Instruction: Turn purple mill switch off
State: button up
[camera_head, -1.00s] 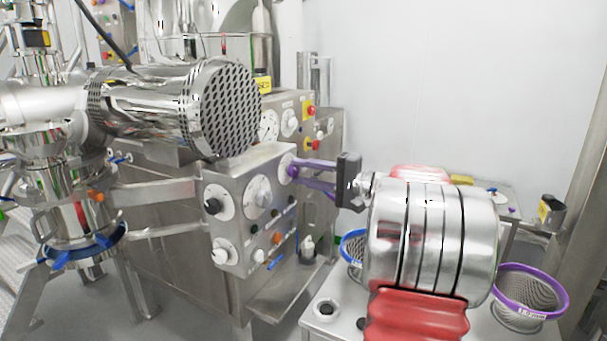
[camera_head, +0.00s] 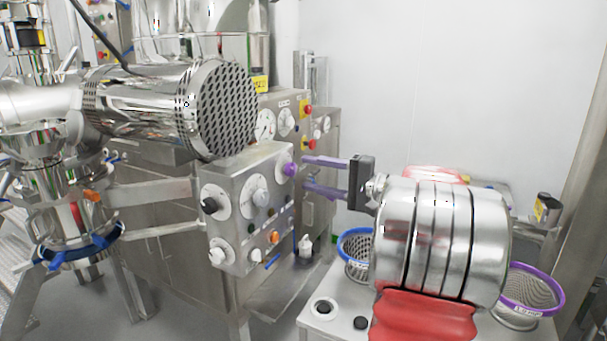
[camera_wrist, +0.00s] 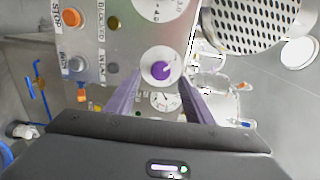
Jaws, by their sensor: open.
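The purple mill switch (camera_head: 289,169) is a round purple knob on a white dial, at the upper right corner of the steel control panel (camera_head: 232,180). In the wrist view the purple switch (camera_wrist: 161,72) faces me, with a small pale mark near its upper edge; I cannot read its setting. My gripper (camera_head: 306,173) has two purple fingers and stands just right of the switch, level with it, with a gap between. In the wrist view my gripper (camera_wrist: 160,84) is open, its fingers spread below and either side of the switch, empty.
The panel also carries a grey dial (camera_head: 257,197), a black knob (camera_head: 209,205) and an orange button (camera_head: 275,237). A perforated steel motor (camera_head: 226,108) overhangs the panel. Sieves with blue (camera_head: 349,240) and purple (camera_head: 543,289) rims stand on the bench at right.

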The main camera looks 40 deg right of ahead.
jog(key=v, duration=1)
dwell(0.3)
